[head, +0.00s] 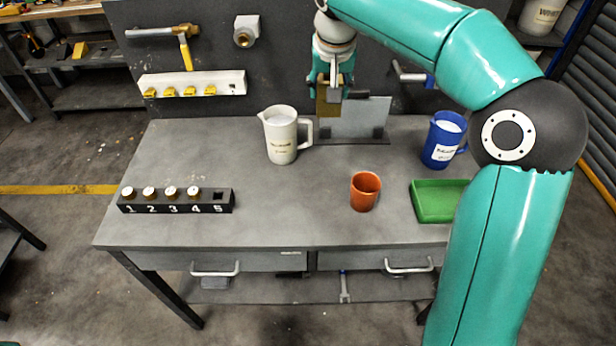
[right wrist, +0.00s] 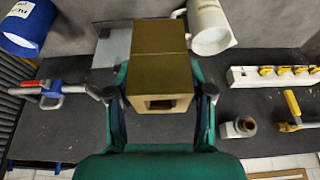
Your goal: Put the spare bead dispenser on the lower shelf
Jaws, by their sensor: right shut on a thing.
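A brown box with a square opening in its end, which looks like the spare bead dispenser (right wrist: 158,62), is held between the fingers of my right gripper (right wrist: 161,96) in the right wrist view. In the head view my right gripper (head: 331,88) hangs at top centre, in front of the back panel, and the dispenser (head: 328,108) shows only partly between its fingers. It is above the rear of the table, behind and right of the white jug. A lower shelf (head: 268,291) runs beneath the table's drawers. My left gripper is in neither view.
On the table (head: 270,218) stand a white jug (head: 281,140), a blue jug (head: 443,138), an orange cup (head: 364,191), a green tray (head: 434,203) and a numbered black rack (head: 175,206). A grey plate (head: 356,119) stands at the back. The front centre is clear.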

